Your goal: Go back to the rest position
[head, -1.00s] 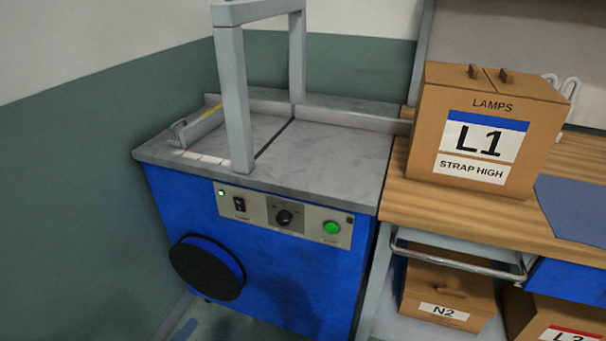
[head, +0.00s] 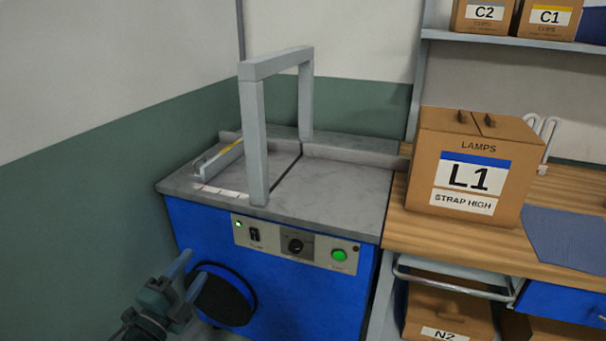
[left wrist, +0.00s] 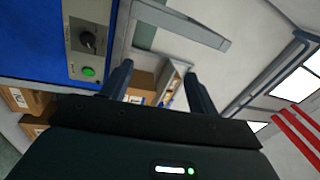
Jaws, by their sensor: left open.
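My left gripper (head: 188,278) shows at the lower left of the head view, in front of the blue strapping machine (head: 300,290). Its two fingers are apart with nothing between them. In the left wrist view the fingers of my left gripper (left wrist: 158,90) also stand apart and empty. The machine has a grey top (head: 350,195), a grey arch (head: 255,140) and a control panel (head: 270,238) with a lit green button. My right gripper is in neither view.
A cardboard box marked L1 (head: 440,165) stands on the wooden bench (head: 395,225) right of the machine. A box marked N2 (head: 430,305) is on the shelf below. Boxes C2 (head: 480,15) and C1 (head: 545,20) sit on an upper shelf (head: 500,42). The machine top is clear.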

